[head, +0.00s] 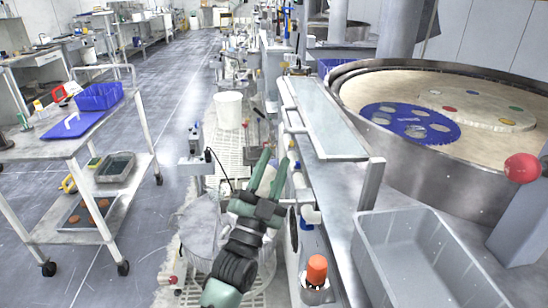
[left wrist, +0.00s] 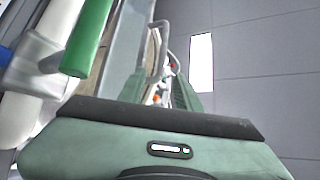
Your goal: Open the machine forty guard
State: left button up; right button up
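A long pale, glass-like panel (head: 325,118) in a light frame stands along the left side of the round polishing machine (head: 430,180) in the head view. It looks like the guard; no number is legible. My left gripper (head: 273,160) is left of the panel's near part, fingers pointing up and away, apart with nothing seen between them. Whether anything touches cannot be told. My right gripper is not in view.
A blue carrier disc (head: 410,123) and a white disc lie on the platen. A red ball knob (head: 521,168) is at the right. A grey bin (head: 425,260) and an orange-capped bottle (head: 317,270) are near. A white cart (head: 140,120) stands left; the aisle floor is clear.

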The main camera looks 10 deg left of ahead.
pick_arm(q)
jog(key=shift+v, duration=0.85)
jog(key=shift+d+f, duration=0.1)
jog(key=shift+f, duration=0.1)
jog(key=shift+w+d, duration=0.1)
